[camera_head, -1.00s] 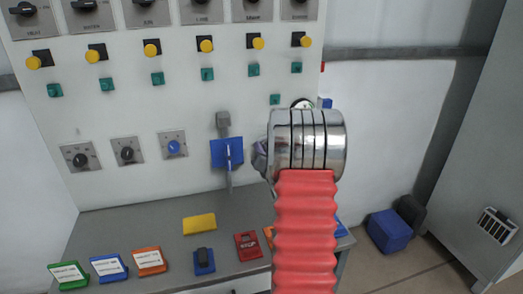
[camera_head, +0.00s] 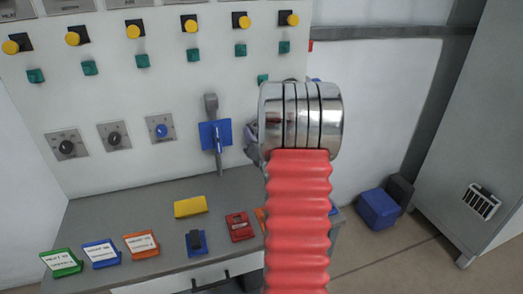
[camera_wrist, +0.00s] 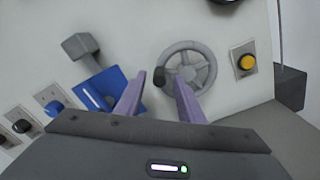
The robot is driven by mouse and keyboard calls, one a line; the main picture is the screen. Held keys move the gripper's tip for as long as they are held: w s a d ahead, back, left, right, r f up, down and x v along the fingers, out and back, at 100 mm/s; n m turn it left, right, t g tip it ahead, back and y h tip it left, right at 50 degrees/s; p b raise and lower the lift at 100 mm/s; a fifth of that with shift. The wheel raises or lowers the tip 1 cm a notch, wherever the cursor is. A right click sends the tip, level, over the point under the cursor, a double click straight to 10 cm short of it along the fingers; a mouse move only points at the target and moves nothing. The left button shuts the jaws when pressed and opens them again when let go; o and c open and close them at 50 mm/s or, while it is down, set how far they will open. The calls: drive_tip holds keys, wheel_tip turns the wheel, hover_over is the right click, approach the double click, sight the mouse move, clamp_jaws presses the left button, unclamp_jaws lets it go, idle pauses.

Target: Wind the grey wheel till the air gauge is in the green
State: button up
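The grey wheel (camera_wrist: 207,65) is a spoked handwheel on the white panel, upper middle of the wrist view. A dark knob (camera_wrist: 160,77) is at its left rim. My gripper (camera_wrist: 156,78) has two purple fingers, apart, their tips on either side of the knob; I cannot tell whether they touch it. In the head view the wheel is hidden behind my arm, and only a bit of my gripper (camera_head: 250,142) shows. The air gauge's face cannot be read; a dark round edge (camera_wrist: 224,1) at the top of the wrist view may be part of it.
A blue plate with a grey lever (camera_head: 212,132) is left of the wheel. Coloured blocks (camera_head: 190,206) lie on the grey bench below. A blue box (camera_head: 378,209) stands on the floor at right.

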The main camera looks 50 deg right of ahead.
drive_tip(key=v, duration=1)
drive_tip(key=shift+f, duration=0.15)
drive_tip(key=s+d+f+m+g+y, duration=0.1)
drive_tip(key=s+f+m+g, duration=0.35)
drive_tip(key=f+m, duration=0.55)
drive_tip(key=s+a+f+m+g, duration=0.1)
drive_tip(key=m, duration=0.1)
drive_tip(key=s+a+m+g+y, duration=0.1)
drive_tip(key=a+m+g, duration=0.1)
drive_tip(key=m, duration=0.1)
drive_tip(key=s+a+f+m+g+y, duration=0.1)
drive_tip(key=a+m, duration=0.1)
drive_tip(key=shift+s+f+g, duration=0.1)
drive_tip(key=shift+f+g, duration=0.25)
drive_tip(key=shift+f, duration=0.05)
drive_tip(key=s+a+r+m+y, duration=0.2)
drive_tip(key=a+r, duration=0.4)
drive_tip(key=a, duration=0.7)
drive_tip(key=s+a+r+m+y, duration=0.2)
drive_tip(key=a+r, duration=0.4)
drive_tip(key=a, duration=0.7)
drive_tip(key=s+a+r+m+y, duration=0.2)
drive_tip(key=a+r, duration=0.4)
drive_tip(key=a, duration=0.7)
drive_tip(key=shift+s+r+g, duration=0.15)
drive_tip(key=shift+s+g, duration=0.15)
drive_tip(key=shift+s, duration=0.1)
